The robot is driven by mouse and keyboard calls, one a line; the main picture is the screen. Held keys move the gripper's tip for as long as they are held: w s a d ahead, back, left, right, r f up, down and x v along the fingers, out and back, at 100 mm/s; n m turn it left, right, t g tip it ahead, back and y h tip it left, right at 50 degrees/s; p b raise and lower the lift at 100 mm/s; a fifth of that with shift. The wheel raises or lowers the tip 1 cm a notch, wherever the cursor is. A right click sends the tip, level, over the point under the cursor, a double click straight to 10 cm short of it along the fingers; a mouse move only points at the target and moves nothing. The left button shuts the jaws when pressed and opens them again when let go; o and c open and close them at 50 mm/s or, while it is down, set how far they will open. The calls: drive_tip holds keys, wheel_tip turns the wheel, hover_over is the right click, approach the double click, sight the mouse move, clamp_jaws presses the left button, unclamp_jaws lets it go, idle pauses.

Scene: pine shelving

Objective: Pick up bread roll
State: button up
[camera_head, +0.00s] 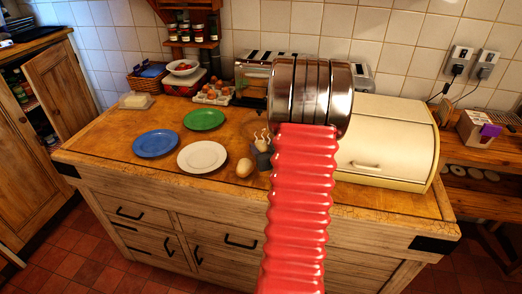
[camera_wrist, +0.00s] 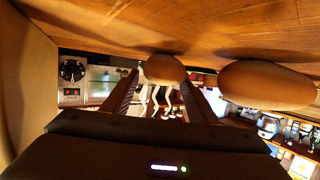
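A brown bread roll (camera_wrist: 165,66) shows in the wrist view between and just beyond the tips of my gripper (camera_wrist: 161,77), whose two dark fingers are apart. I cannot tell whether the fingers touch it. A second, larger-looking roll (camera_wrist: 268,85) lies to the right of the fingers in this view, where the counter is at the top. In the head view a pale brown roll (camera_head: 244,167) lies on the counter left of my red arm.
The wooden counter (camera_head: 115,143) bears a blue plate (camera_head: 156,143), a white plate (camera_head: 202,157) and a green plate (camera_head: 204,119). A cream bread bin (camera_head: 385,145) stands right of my arm. A small grey object with white prongs (camera_head: 262,136) stands close by. A toaster (camera_head: 254,74) is behind.

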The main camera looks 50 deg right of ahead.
sight(263, 147)
drive_tip(key=c, duration=0.7)
drive_tip(key=shift+r, duration=0.2)
drive_tip(key=shift+c, duration=1.2)
drive_tip(key=shift+r, duration=4.8)
